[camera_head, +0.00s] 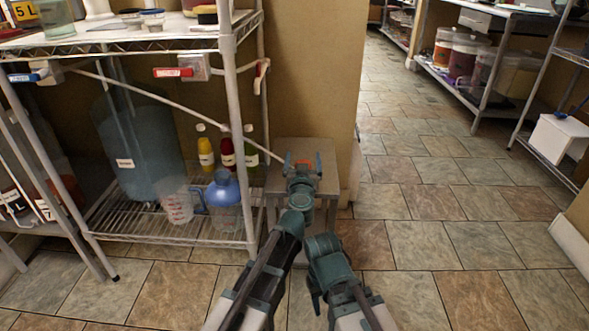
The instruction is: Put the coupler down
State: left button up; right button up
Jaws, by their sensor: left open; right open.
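My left gripper (303,160) is open over the top of a small grey stand (330,150). A small orange-red piece (302,167) shows between its spread fingers; it may be the coupler, but it is too small and too covered to be sure. I cannot tell whether it touches the stand or a finger. My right gripper (316,290) is lower, in front of the stand, and is open. Its fingers are mostly hidden by its own wrist, and I see nothing in it.
A wire rack (150,242) stands close on the left, holding a large blue carboy (135,150), a blue-topped jug (222,200), a measuring jug (177,207) and several bottles. A wall (305,70) is behind the stand. Tiled floor (430,200) is clear on the right.

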pick_arm(q)
jog(key=shift+w, duration=0.25)
jog(key=shift+s+d, duration=0.1)
jog(key=shift+c, duration=0.2)
pick_arm(e)
jog(key=shift+a, duration=0.1)
pick_arm(q)
grip_shut()
